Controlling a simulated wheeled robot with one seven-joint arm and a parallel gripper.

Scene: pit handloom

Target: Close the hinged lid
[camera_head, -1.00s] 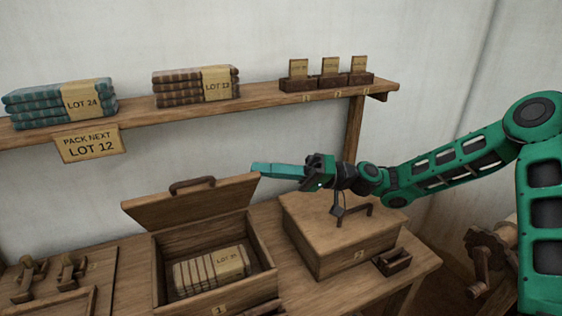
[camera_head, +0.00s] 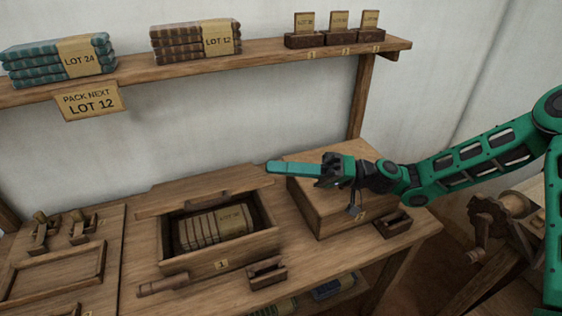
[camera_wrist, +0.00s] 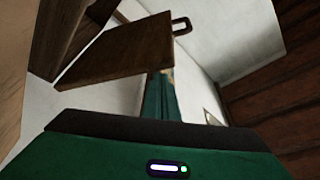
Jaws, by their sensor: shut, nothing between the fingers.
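The hinged lid (camera_head: 160,201) of the left box is partly swung down from its back edge. Its dark handle (camera_head: 210,199) is toward the front. The box (camera_head: 240,249), marked 1, is still uncovered in front and shows a bundle labelled as a lot (camera_head: 215,228) inside. My gripper (camera_head: 268,168) is shut and empty, pointing left at the lid's right end. I cannot tell whether it touches the lid. In the wrist view, a brown panel that looks like the lid (camera_wrist: 118,50) lies beyond my green fingers (camera_wrist: 160,100), with a handle at its edge.
A closed wooden box (camera_head: 315,200) stands to the right, under my gripper. A shelf (camera_head: 130,76) with bundles and card holders runs behind. Clamps (camera_head: 80,228) are at the left.

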